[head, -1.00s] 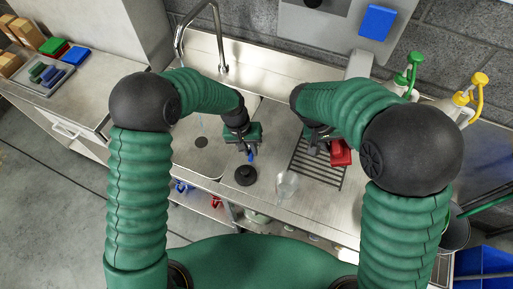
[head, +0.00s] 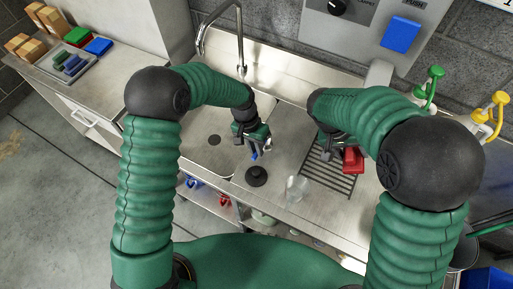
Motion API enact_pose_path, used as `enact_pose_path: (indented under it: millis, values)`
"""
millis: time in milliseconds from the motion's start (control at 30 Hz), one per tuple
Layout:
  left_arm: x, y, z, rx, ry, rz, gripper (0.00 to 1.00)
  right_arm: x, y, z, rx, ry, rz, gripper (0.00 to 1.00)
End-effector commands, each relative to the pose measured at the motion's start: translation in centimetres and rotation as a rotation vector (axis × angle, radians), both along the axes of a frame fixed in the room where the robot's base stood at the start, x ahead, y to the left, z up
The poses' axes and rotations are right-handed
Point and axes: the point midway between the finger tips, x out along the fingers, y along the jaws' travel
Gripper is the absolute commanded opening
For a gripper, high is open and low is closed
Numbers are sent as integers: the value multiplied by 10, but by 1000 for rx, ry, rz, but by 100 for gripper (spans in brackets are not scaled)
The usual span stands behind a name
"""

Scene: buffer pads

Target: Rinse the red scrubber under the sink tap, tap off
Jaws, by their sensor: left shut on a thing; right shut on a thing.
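The red scrubber (head: 352,160) is at my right gripper (head: 330,153), over the drain rack. My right gripper is shut on it; the forearm hides part of the jaws. My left gripper (head: 256,150) is shut on a small blue thing (head: 254,155), mostly hidden by the jaws. It hangs above the counter, just right of the sink basin (head: 200,150). The chrome tap (head: 240,40) arches up behind the basin, left of and behind my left gripper. No water stream shows.
A black round knobbed piece (head: 256,177) and a clear glass (head: 296,188) stand at the counter's front. The slatted drain rack (head: 335,184) lies to their right. Green (head: 428,88) and yellow (head: 491,112) nozzles stand at the right. A tray (head: 60,70) with colored blocks is far left.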

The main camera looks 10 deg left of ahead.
Motion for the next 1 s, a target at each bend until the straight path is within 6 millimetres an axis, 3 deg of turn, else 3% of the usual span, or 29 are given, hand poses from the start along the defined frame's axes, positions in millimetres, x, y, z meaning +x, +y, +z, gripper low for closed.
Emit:
enact_pose_path:
  millis: [67,100,267,567,667,1000]
  values:
    - [7,1,4,-1,-21,3,0,0,0,1,0,0,0,10]
    - [7,1,4,-1,-21,3,16,0,0,1,0,0,0,10]
    - [5,1,3,-1,-14,2,37,0,0,1,0,0,0,10]
    - [2,0,3,0,-10,1,37,-1,0,1,0,-1,0,10]
    - [3,2,12,-1,-11,2,37,-1,0,-1,0,-1,0,10]
    - [11,18,91,-1,-13,4,37,-1,0,-8,0,-1,0,10]
